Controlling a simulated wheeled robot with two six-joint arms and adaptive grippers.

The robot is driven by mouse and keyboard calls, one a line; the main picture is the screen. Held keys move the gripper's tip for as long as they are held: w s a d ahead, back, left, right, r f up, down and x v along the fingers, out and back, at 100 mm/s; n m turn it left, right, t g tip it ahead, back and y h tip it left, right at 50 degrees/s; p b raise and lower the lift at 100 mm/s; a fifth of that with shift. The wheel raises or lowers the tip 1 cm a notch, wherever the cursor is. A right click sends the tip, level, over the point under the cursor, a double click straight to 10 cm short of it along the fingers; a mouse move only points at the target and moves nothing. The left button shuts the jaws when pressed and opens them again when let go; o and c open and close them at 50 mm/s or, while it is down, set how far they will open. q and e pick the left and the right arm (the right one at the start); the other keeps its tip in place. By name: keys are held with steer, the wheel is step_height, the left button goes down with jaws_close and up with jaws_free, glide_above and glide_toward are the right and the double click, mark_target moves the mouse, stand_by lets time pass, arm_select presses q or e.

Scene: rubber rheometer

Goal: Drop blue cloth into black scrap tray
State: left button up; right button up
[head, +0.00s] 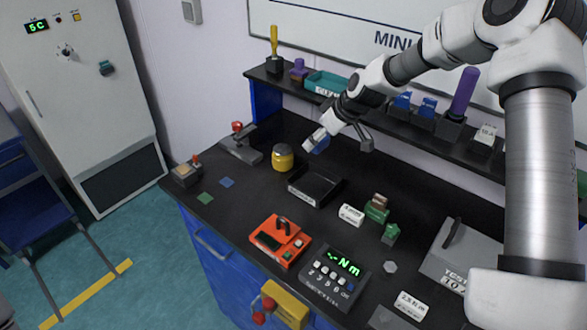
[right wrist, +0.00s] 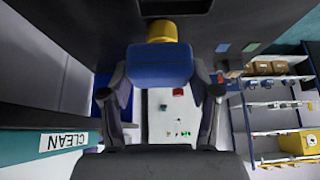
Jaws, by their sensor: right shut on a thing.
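The blue cloth (head: 321,146) is in my right gripper (head: 338,142), held above the bench behind the black scrap tray. In the right wrist view the cloth (right wrist: 160,66) sits between the two fingers of the right gripper (right wrist: 160,88), which is shut on it. The black scrap tray (head: 304,199) is a shallow open box on the bench, in front of the gripper in the head view. Its visible inside looks empty. My left gripper is not in view.
A yellow jar (head: 283,158) stands just left of the tray. An orange device (head: 268,238) and a torque display (head: 325,290) are in front. A white label block (head: 351,214) and green pieces (head: 376,212) lie to the right. A shelf (head: 385,116) runs behind.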

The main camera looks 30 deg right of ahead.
steer(key=shift+f, duration=0.15)
steer(key=f+b, duration=0.1)
steer(key=s+f+b, duration=0.1)
steer(key=f+b, duration=0.2)
steer(key=shift+s+d+f, duration=0.1)
steer(key=shift+s+f, duration=0.25)
steer(key=o, duration=1.1)
steer(key=shift+s+r, duration=0.25)
steer(key=shift+s, duration=0.2)
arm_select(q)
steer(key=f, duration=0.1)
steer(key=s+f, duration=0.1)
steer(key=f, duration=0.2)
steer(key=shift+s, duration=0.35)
arm_select(e)
steer(key=v, duration=1.1)
steer(key=shift+r, duration=0.15)
